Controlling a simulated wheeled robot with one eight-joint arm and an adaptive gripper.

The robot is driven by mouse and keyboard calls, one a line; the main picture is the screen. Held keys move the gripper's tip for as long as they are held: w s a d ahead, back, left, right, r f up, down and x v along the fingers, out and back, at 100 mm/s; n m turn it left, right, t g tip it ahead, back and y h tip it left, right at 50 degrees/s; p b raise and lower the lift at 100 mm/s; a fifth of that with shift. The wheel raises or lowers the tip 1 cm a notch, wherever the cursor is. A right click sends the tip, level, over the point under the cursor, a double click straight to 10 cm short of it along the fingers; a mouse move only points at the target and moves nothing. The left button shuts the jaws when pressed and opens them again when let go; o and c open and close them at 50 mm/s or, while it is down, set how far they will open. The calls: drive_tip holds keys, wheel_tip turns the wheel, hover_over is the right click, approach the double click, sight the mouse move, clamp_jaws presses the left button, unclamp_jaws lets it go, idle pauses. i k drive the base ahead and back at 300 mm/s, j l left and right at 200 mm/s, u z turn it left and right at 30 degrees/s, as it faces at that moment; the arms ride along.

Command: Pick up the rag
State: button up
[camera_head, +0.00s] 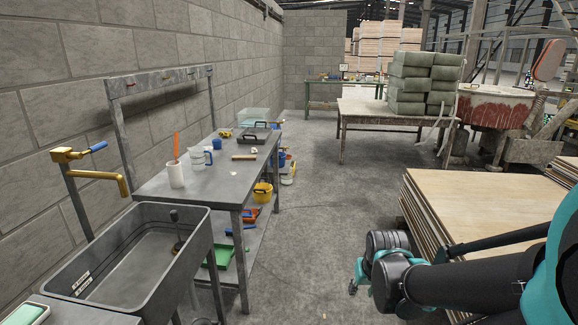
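I cannot clearly make out a rag in this view. A small whitish thing (234,174) lies on the grey metal workbench (212,190) at the left, too small to identify. My arm reaches in from the right edge, black and teal, above the floor and beside the veneer stack. A small dark tip (352,288) shows at its far end, which may be part of my gripper. Its fingers are mostly hidden behind the arm, so I cannot tell their state. The arm's end is well apart from the workbench.
A metal sink (140,235) with a brass tap (95,174) stands at lower left. A veneer stack (480,205) stands right. The concrete aisle between is clear.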

sight(224, 134)
drive_tip(key=i+z, duration=0.25)
drive_tip(key=i, duration=1.65)
drive_tip(key=i+u, duration=0.2)
drive_tip(key=i, duration=0.25)
drive_tip(key=i+l+u, duration=0.15)
drive_tip(key=i, duration=0.3)
drive_tip(key=i+l+u, duration=0.2)
drive_tip(key=i, duration=0.25)
drive_tip(key=i+l+u, duration=0.15)
drive_tip(key=i, duration=0.25)
drive_tip(key=l, duration=0.1)
